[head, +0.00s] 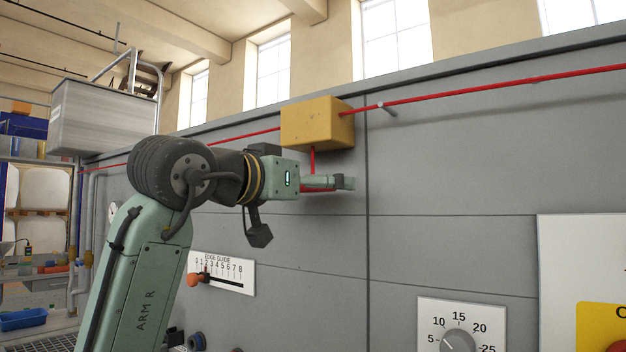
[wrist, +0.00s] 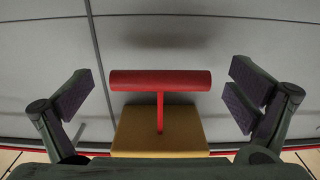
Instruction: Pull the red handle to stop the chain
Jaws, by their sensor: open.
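The red handle (wrist: 160,80) is a T-shaped bar on a thin red stem, attached to a yellow box (wrist: 160,133). In the wrist view it lies between my gripper's (wrist: 165,95) two spread fingers, with a gap on each side. In the head view the yellow box (head: 317,123) is on the grey machine wall with the red stem (head: 313,160) hanging below it. My gripper (head: 345,183) is just under the box there and hides most of the handle bar. It is open and touches neither end of the bar.
A red cord (head: 480,90) runs along the wall through the box, held by a small grey peg (head: 387,109). Below are an edge guide scale (head: 222,273) with an orange knob and a dial (head: 458,338). The wall around the handle is otherwise flat and clear.

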